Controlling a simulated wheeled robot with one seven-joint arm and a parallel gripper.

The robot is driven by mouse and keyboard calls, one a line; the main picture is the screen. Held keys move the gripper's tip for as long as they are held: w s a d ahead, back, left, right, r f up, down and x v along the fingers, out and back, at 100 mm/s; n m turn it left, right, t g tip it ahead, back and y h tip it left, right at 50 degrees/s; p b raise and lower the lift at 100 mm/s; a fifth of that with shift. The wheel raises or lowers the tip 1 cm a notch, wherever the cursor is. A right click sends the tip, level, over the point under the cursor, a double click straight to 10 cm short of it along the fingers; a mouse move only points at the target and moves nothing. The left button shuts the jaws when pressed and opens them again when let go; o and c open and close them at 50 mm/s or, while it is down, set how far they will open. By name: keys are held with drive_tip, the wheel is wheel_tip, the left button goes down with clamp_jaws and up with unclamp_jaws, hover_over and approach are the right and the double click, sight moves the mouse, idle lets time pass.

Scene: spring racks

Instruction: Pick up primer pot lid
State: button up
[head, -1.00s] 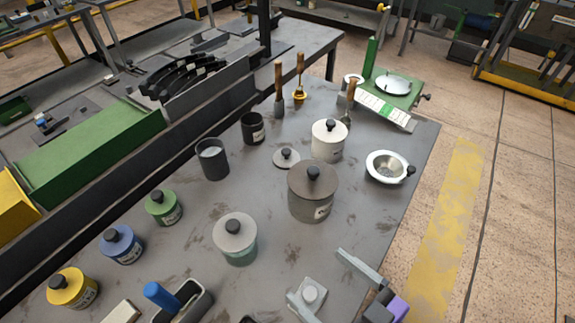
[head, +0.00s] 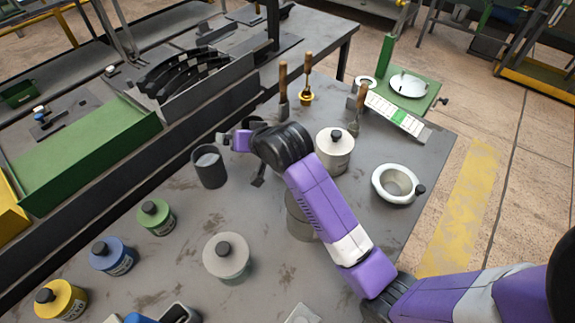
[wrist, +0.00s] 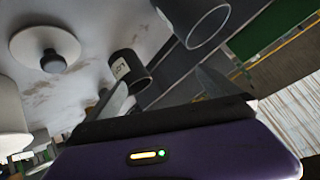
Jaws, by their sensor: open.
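Several lidded pots and a white bowl (head: 397,184) share the bench.

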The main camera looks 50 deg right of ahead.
drive_tip(key=s+d+f+m+g, duration=0.1)
drive_tip(key=s+d+g, duration=0.1)
drive_tip(key=s+g, duration=0.1)
drive_tip(key=s+d+f+m+g, duration=0.1)
drive_tip(key=s+d+m+g, duration=0.1)
drive_tip(key=g, duration=0.1)
drive_tip(key=s+d+f+m+g, duration=0.1)
drive_tip(key=s+d+g, duration=0.1)
drive_tip(key=s, duration=0.1)
drive_tip(key=shift+s+d+f+m+g, duration=0.2)
drive_tip(key=shift+s+f+m+g, duration=0.1)
drive_tip(key=shift+s+m+g, duration=0.1)
drive_tip(key=shift+p+x, duration=0.6)
drive_tip(key=shift+x, duration=3.15)
drive_tip(key=c, duration=1.4)
